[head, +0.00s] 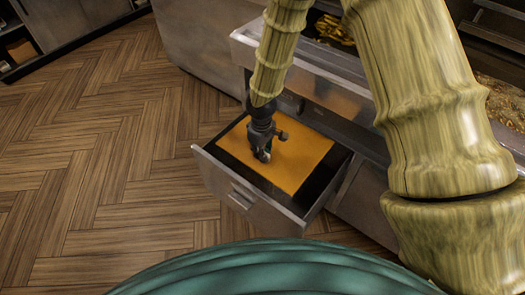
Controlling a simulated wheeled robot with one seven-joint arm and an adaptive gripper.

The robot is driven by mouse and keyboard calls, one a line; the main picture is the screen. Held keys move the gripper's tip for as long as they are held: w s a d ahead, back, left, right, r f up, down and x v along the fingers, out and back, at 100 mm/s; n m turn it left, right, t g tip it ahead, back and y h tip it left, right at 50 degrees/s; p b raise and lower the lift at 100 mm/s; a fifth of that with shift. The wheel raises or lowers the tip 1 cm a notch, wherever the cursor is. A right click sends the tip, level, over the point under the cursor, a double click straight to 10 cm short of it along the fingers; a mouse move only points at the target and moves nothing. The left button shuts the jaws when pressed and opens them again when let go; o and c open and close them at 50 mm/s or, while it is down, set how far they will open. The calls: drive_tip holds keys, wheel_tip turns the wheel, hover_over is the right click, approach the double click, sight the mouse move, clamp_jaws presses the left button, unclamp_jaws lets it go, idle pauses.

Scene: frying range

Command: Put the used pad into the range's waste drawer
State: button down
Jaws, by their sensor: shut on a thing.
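The used pad is an orange-yellow flat sheet (305,158) in the head view. It lies level inside, or just over, the open waste drawer (222,182); I cannot tell whether it touches the drawer's floor. The drawer is grey metal with a dark inside and a bar handle on its front. My gripper (264,155) points down over the middle of the pad and is shut on it. The gripper covers part of the pad, and the exact grip is too small to see.
The steel frying range (345,100) stands behind the drawer, with fried food (335,28) in its upper trays. A dark shelf unit (18,50) stands at the far left. The wooden floor (110,170) left of the drawer is clear.

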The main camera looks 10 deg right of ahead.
drive_tip(key=shift+f+b, duration=7.25)
drive_tip(key=shift+f, duration=8.65)
drive_tip(key=c, duration=1.4)
unclamp_jaws()
drive_tip(key=shift+r, duration=6)
drive_tip(key=shift+r, duration=0.15)
